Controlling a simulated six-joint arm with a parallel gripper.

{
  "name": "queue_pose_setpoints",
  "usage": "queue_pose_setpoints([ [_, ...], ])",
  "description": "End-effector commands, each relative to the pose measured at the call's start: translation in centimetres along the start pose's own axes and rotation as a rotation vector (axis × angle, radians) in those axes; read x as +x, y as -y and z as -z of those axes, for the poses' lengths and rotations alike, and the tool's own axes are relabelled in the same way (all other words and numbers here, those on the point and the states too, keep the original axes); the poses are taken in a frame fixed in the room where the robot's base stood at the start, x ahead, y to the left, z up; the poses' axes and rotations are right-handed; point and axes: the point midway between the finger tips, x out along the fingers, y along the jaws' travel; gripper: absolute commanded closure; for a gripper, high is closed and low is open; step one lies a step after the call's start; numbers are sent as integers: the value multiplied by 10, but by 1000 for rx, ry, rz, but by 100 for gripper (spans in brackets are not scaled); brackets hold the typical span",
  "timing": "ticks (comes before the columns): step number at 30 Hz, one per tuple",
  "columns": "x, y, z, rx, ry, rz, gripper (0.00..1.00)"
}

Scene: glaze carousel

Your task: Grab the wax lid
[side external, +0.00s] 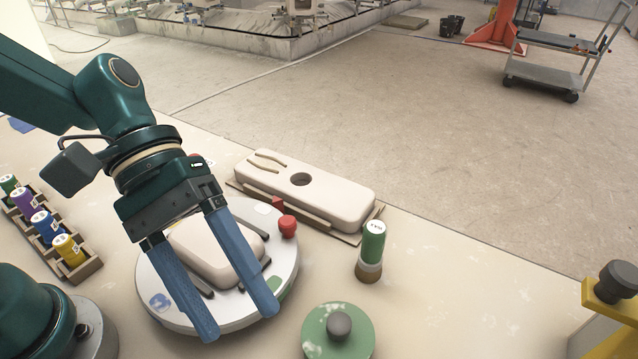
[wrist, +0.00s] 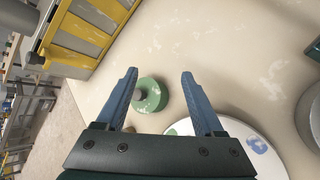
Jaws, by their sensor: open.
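The wax lid (side external: 338,328) appears to be the round green disc with a dark grey knob and pale worn patches, at the bottom edge of the side view. What lies beneath it is hidden. It also shows in the wrist view (wrist: 152,97), between and beyond the fingers, nearer the left one. My gripper (side external: 238,321) is open and empty, with two blue fingers pointing down over the turntable, left of the lid. In the wrist view my gripper (wrist: 158,75) spans wider than the lid, and the fingers are apart from it.
A white turntable (side external: 287,290) carries a cream block (side external: 190,252) and a red knob (side external: 288,226) at its edge. A green-labelled bottle (side external: 373,243) stands upright behind the lid. A long cream piece (side external: 330,195) lies behind. A bottle rack (side external: 83,268) is left. Table right of the lid is clear.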

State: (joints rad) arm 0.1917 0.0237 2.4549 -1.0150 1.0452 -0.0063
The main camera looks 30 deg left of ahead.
Motion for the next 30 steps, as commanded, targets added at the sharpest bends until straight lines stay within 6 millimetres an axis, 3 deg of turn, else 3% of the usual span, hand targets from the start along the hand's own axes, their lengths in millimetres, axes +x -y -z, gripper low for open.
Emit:
queue_pose_setpoints([
  [6,38,-32,22,-419,207,-165,31],
  [13,71,-39,67,-784,258,-297,31],
  [19,82,-35,86,-903,249,-343,31],
  [30,113,-47,86,-912,247,-344,31],
])
